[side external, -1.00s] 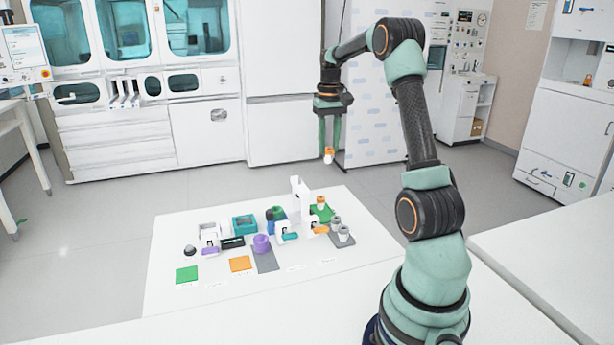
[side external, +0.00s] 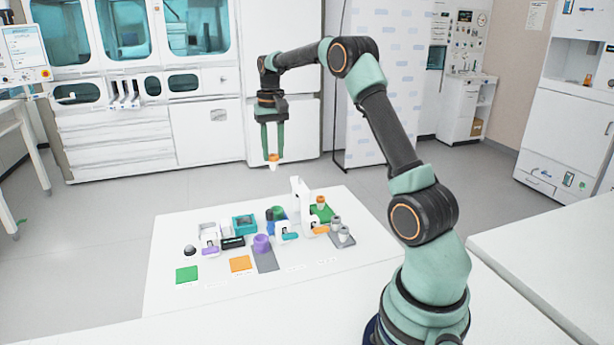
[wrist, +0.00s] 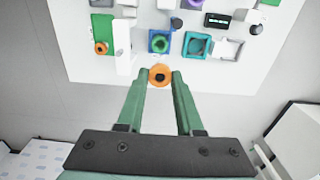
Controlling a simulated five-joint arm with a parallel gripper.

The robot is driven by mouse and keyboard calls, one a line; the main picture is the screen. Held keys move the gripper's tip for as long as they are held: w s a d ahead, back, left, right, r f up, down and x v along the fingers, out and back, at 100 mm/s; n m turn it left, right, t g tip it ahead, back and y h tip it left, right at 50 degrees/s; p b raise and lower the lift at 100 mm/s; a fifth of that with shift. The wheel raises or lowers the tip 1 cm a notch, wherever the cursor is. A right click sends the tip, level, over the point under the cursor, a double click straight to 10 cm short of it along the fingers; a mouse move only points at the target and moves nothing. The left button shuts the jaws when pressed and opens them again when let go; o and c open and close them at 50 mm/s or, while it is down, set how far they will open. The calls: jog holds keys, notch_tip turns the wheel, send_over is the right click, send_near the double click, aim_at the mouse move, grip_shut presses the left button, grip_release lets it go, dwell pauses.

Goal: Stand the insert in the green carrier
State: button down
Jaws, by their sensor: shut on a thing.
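My gripper (side external: 273,157) is shut on the insert, an orange-topped piece with a white lower end (side external: 273,162). It hangs upright in the air above the back of the table. In the wrist view the insert shows as an orange ring (wrist: 159,75) with a dark centre, between the fingertips. A green round piece (side external: 269,214) sits at a blue block (side external: 280,213); from above it is a green ring (wrist: 159,43) in a blue square. It may be the green carrier, but I cannot tell for sure. The insert is apart from it.
A white tower (side external: 299,190) stands beside the blue block. Right of it, a green plate (side external: 325,214) bears another orange-topped piece (side external: 321,202). A teal open box (side external: 244,224), purple ring (side external: 261,242) and grey rack (side external: 342,241) stand nearby. The table's front left has flat green (side external: 187,274) and orange (side external: 240,264) squares.

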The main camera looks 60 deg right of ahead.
notch_tip(320, 180, down, 14)
dwell(0.8)
jog(key=shift+f, duration=0.15)
dwell(0.6)
jog(key=shift+c, duration=2.4)
grip_release()
notch_tip(320, 180, up, 12)
jog(key=shift+r, duration=0.1)
